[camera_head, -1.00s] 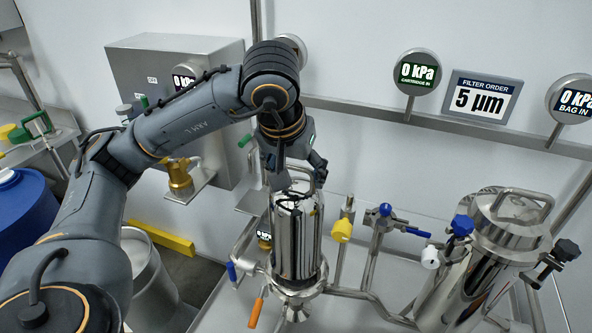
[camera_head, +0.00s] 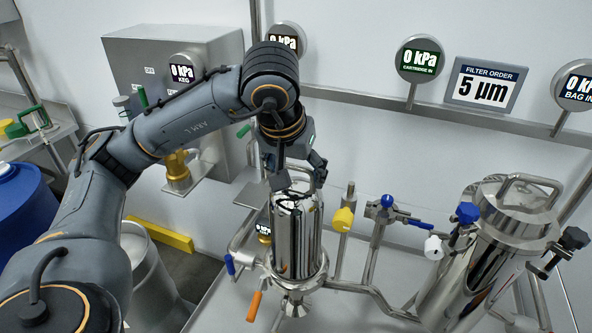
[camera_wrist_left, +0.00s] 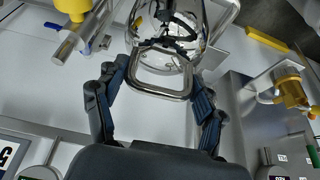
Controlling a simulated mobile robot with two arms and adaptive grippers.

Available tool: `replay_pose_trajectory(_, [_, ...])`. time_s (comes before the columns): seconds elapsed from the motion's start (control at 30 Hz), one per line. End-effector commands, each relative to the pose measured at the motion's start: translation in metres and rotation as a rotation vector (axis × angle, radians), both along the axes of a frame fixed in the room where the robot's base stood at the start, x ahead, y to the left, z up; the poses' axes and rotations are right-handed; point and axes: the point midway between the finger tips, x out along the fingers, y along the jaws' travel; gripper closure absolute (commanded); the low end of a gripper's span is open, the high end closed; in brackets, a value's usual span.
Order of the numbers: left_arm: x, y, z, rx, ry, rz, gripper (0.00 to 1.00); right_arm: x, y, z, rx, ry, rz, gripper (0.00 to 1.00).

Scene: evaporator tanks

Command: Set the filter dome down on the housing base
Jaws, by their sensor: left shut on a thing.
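The filter dome (camera_head: 296,238) is a tall mirror-like steel cylinder, upright over the housing base (camera_head: 297,287), which has a round flange and a narrowing underside on pipework. The dome's lower end lies within the outline of the flange; I cannot tell whether it is fully seated. My left gripper (camera_head: 297,180) is at the dome's top, shut on its handle. In the left wrist view, the squared loop handle (camera_wrist_left: 158,94) lies between the fingers (camera_wrist_left: 160,82), with the shiny dome (camera_wrist_left: 168,45) beyond. My right gripper is not in view.
A second steel housing (camera_head: 480,255) with clamp knobs stands at the right. Valves with yellow (camera_head: 343,218) and blue (camera_head: 387,201) handles stand close right of the dome. An orange lever (camera_head: 254,306) sits at the front left. A wall rail (camera_head: 440,117) carries gauges.

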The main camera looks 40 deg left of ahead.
Motion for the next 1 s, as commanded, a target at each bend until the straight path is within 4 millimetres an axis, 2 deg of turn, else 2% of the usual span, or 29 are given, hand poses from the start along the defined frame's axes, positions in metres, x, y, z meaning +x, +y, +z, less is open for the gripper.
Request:
replay_pose_trajectory(0.1, [0.001, 0.000, -0.003, 0.000, -0.005, 0.001, 0.93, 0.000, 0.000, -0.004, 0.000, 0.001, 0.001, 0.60])
replay_pose_trajectory(0.13, [0.001, 0.000, -0.003, 0.000, -0.005, 0.001, 0.28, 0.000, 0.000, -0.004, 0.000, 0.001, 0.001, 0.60])
replay_pose_trajectory(0.23, [0.001, 0.000, -0.002, 0.000, -0.004, 0.001, 0.08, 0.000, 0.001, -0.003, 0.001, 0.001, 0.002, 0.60])
replay_pose_trajectory(0.27, [0.000, 0.000, -0.002, 0.000, -0.004, 0.001, 0.04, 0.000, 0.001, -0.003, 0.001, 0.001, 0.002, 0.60])
replay_pose_trajectory(0.77, [0.000, 0.000, -0.004, 0.001, 0.002, -0.001, 0.04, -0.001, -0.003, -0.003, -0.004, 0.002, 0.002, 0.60])
replay_pose_trajectory(1.0, [0.000, 0.000, 0.006, 0.000, -0.001, 0.000, 0.04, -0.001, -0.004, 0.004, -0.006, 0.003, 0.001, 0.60])
